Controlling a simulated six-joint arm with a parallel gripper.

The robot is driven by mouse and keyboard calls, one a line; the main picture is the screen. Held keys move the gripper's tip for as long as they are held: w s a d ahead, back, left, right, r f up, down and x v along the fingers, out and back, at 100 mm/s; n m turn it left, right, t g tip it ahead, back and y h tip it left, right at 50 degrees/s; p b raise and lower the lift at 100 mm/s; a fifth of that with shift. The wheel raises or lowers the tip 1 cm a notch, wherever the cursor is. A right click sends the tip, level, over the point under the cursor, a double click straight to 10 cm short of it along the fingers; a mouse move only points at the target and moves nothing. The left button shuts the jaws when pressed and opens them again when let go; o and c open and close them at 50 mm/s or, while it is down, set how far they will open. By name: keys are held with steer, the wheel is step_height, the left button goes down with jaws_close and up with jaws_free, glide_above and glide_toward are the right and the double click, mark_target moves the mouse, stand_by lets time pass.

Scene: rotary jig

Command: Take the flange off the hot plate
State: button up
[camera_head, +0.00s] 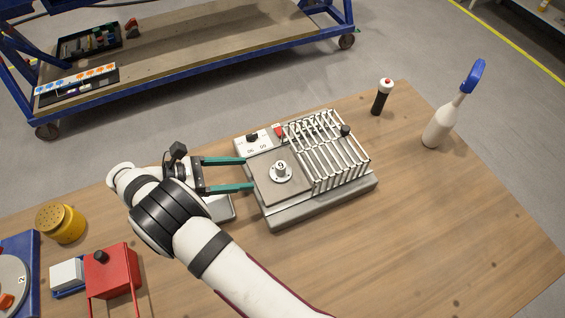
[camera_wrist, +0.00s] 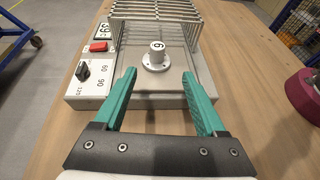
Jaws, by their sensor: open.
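The flange (camera_head: 281,171) is a small pale round disc with a raised hub marked with a numeral. It sits on the flat metal plate of the hot plate (camera_head: 262,194), in front of a wire rack. The wrist view shows the flange (camera_wrist: 156,57) upright on the plate (camera_wrist: 174,84), beyond my fingertips. My gripper (camera_head: 249,174) is open and empty, its two green fingers reaching over the plate's left edge. In the wrist view my gripper (camera_wrist: 165,75) has one finger on each side of the flange's line, with the flange ahead, not between the tips.
The wire rack (camera_head: 325,150) covers the right part of the hot plate. A dial (camera_wrist: 83,70) and red switch (camera_wrist: 99,47) are on its panel. A black-handled item (camera_head: 381,98) and spray bottle (camera_head: 444,122) stand behind right. A red box (camera_head: 112,270) and yellow pot (camera_head: 61,223) stand left.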

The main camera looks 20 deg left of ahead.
mark_target(281, 169)
steer(key=x, duration=1.1)
steer(key=shift+w+a, duration=0.1)
steer(key=shift+w, duration=0.2)
jaws_close()
